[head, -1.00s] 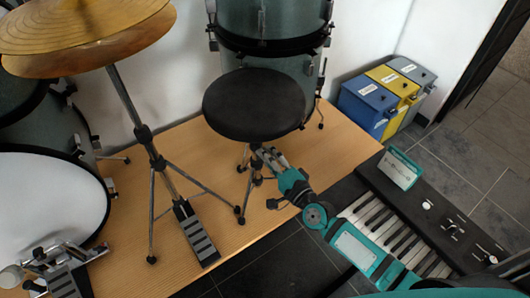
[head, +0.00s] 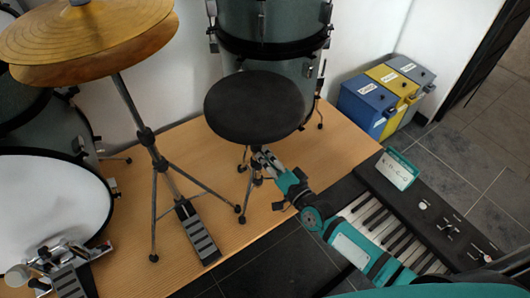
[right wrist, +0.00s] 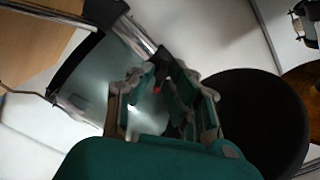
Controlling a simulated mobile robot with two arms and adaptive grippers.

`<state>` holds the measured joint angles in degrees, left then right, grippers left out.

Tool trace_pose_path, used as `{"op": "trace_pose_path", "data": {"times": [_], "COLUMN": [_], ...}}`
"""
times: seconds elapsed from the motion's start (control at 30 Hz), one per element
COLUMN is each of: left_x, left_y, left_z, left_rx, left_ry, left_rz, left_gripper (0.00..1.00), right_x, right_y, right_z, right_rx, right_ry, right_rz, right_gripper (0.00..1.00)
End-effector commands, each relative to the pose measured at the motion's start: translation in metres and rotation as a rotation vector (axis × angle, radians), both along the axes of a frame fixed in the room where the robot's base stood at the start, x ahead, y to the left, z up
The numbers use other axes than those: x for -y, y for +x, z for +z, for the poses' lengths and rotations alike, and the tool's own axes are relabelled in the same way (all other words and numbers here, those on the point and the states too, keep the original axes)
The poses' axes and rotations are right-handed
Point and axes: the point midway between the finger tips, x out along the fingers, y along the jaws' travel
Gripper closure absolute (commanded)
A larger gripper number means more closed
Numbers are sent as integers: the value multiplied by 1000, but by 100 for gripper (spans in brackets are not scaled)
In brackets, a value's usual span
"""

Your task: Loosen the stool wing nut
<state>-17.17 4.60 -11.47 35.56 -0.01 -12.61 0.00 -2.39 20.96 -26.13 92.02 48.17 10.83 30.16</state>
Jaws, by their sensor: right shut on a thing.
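The stool has a round black seat (head: 255,107) and stands on the wooden floor panel, its thin legs under the seat. My right gripper (head: 262,157) reaches in below the seat's front edge, at the stool's post. In the right wrist view the dark seat (right wrist: 262,118) is at the right, and my gripper's fingers (right wrist: 165,95) are closed around a small dark and red piece (right wrist: 157,88), the wing nut, beside a shiny post (right wrist: 143,38). My left gripper is not in view.
A cymbal stand (head: 145,135) with a pedal (head: 197,232) is left of the stool, and a drum (head: 265,35) stands behind it. A keyboard (head: 390,225) lies under my right arm. Blue, yellow and grey bins (head: 365,103) stand at the back right.

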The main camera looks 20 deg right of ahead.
Motion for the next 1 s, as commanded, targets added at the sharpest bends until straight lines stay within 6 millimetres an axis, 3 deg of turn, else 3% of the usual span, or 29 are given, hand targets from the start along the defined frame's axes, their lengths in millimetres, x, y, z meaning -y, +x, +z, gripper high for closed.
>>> {"op": "trace_pose_path", "data": {"times": [0.13, 0.47, 0.7, 0.8, 0.83, 1.0], "left_x": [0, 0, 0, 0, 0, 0], "left_y": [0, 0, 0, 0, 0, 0], "left_z": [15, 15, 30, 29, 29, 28], "left_rx": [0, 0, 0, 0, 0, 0], "left_ry": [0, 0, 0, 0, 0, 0], "left_rz": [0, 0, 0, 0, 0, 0], "left_gripper": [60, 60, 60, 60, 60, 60], "right_x": [0, 0, 0, 0, 0, 0], "right_y": [0, 0, 0, 0, 0, 0], "right_z": [4, 2, 3, 2, 2, 1], "right_rx": [86, 114, 238, 254, 254, 252], "right_ry": [-240, -312, -656, -697, -696, -692], "right_rz": [-2, -1, -2, -2, -2, -2], "right_gripper": [100, 100, 100, 100, 84, 63]}}
